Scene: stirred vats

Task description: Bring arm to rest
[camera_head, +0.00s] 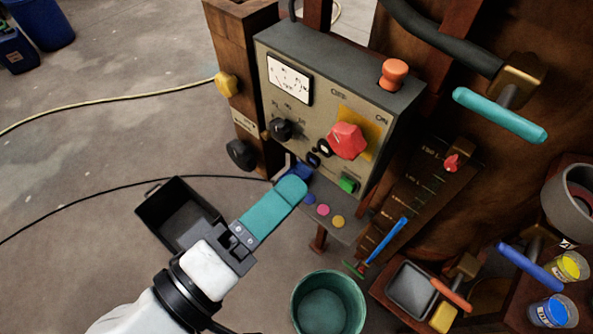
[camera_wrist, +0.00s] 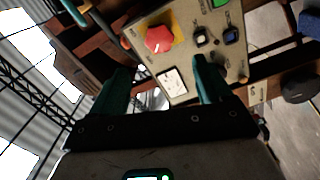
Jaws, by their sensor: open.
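My arm reaches up from the bottom of the head view, and my gripper (camera_head: 290,188) has teal fingers in front of the lower left of a control box (camera_head: 319,126). From that side the fingers overlap, so the gap between them is hidden. In the wrist view my gripper (camera_wrist: 161,66) shows its two fingers well apart, with nothing held between them. The box face, with its red knob (camera_wrist: 159,39) and white meter (camera_wrist: 171,84), lies beyond the fingertips. I cannot tell the exact distance from fingertips to box.
A black open bin (camera_head: 181,217) stands left of my gripper. A green bucket (camera_head: 328,304) stands below right. Coloured buttons sit on a small shelf (camera_head: 343,222) under the box. A teal-handled lever (camera_head: 500,115) juts out at right. Open floor (camera_head: 110,130) lies left, crossed by hoses.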

